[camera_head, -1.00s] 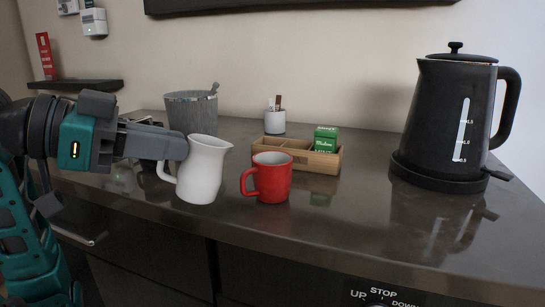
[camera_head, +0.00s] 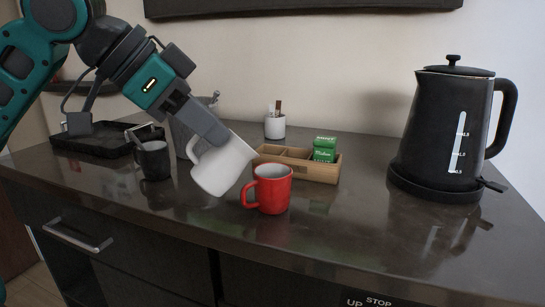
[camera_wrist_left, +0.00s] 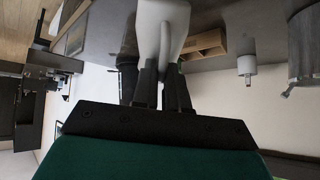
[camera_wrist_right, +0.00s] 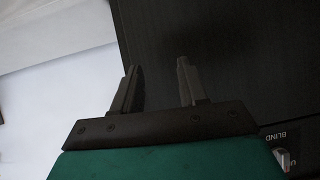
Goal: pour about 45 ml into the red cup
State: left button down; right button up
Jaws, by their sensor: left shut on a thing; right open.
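The red cup (camera_head: 271,190) stands upright on the dark counter in the head view, its handle to the left. A white pitcher (camera_head: 221,167) is tilted toward the right, its lip close to the red cup's left rim. My left gripper (camera_head: 212,132) is shut on the white pitcher, coming from the upper left. In the left wrist view the fingers (camera_wrist_left: 163,88) close on the pitcher (camera_wrist_left: 163,28). No liquid stream is visible, and the inside of the cup cannot be made out. My right gripper (camera_wrist_right: 158,88) is open and empty in the right wrist view.
A wooden box (camera_head: 318,170) with green packets stands behind the red cup. A black kettle (camera_head: 446,130) sits on its base at right. A dark mug (camera_head: 153,161), a black tray (camera_head: 88,146) and a grey bucket (camera_head: 181,139) are at left. The front right counter is clear.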

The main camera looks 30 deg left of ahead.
pick_arm(q)
jog(key=shift+w+d+r+p, duration=0.15)
jog(key=shift+r+p, duration=0.25)
jog(key=shift+p, duration=0.45)
jog(key=shift+w+g+y+p, duration=0.1)
jog(key=shift+g+y+p, duration=0.2)
jog(key=shift+p, duration=0.45)
jog(key=p, duration=0.4)
jog(key=r+g+p, duration=0.1)
jog(key=p, duration=0.3)
jog(key=shift+w+d+r+y, duration=0.15)
jog(key=shift+w+d+y, duration=0.05)
jog(key=shift+w+y, duration=0.2)
jog(key=shift+g+p, duration=0.3)
jog(key=shift+p, duration=0.2)
jog(key=shift+w+d+r+p, duration=0.1)
jog(key=shift+w+r+p, duration=0.05)
jog(key=shift+p, duration=1.15)
jog(key=shift+f, duration=0.2)
jog(key=shift+r+g+p, duration=0.1)
jog(key=shift+g+p, duration=0.2)
jog(key=shift+p, duration=0.15)
jog(key=shift+w, duration=0.1)
pick_arm(e)
jog(key=s+d+r+h, duration=0.1)
jog(key=s+d+r, duration=0.1)
jog(key=r, duration=0.8)
jog(key=shift+s+d+r, duration=0.15)
jog(key=shift+d+r, duration=0.2)
jog(key=shift+d, duration=0.5)
